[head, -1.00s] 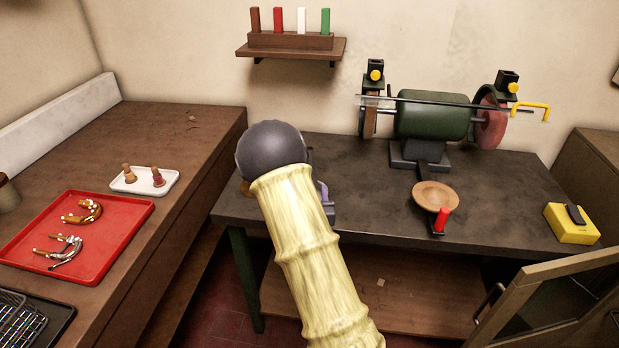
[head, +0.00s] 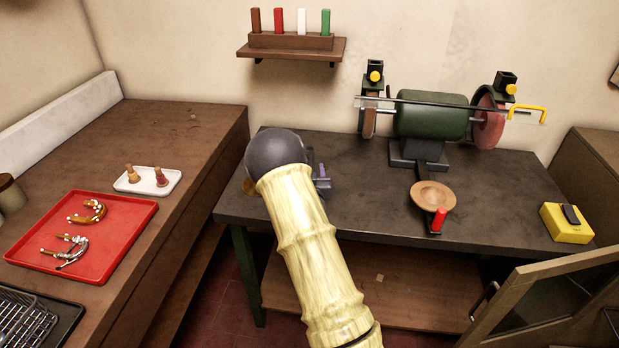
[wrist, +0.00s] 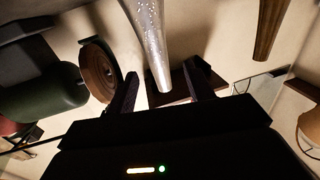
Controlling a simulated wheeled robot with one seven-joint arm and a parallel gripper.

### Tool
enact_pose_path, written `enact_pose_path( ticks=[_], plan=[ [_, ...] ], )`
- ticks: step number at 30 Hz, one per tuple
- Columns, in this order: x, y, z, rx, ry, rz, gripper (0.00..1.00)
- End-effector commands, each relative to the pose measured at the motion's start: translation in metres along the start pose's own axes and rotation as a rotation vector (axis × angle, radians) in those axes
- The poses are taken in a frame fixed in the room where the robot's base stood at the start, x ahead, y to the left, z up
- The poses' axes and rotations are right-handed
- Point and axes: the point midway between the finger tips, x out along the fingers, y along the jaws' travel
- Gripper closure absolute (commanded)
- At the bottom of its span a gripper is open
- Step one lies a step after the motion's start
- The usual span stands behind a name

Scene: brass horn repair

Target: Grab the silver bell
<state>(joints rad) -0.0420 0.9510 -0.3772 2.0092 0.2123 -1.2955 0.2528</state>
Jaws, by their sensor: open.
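A silver tapered piece, which looks like the silver bell (wrist: 150,35), comes down from the top of the wrist view with its narrow end low. My gripper (wrist: 158,72) is open, with one dark finger on each side of that narrow end in the picture. I cannot tell whether the fingers touch it or how deep it sits between them. In the head view my pale-sleeved arm hides the gripper, and I cannot make out the silver bell there.
A brown tapered piece (wrist: 270,28) hangs right of the silver one. A green grinder (head: 430,115) stands on the dark bench (head: 370,205), with a wooden dish (head: 433,193) in front. A red tray (head: 122,215) lies on the left bench. An open cabinet door (head: 500,308) is at lower right.

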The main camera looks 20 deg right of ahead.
Motion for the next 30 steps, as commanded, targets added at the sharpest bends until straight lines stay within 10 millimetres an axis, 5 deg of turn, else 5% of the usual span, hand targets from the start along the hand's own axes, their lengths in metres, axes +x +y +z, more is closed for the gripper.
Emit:
enact_pose_path(
  ticks=[15, 30],
  plan=[
    [0.049, 0.001, -0.004, -0.001, 0.001, -0.001, 0.47],
    [0.052, 0.001, -0.003, 0.000, 0.000, -0.001, 0.47]
  ],
)
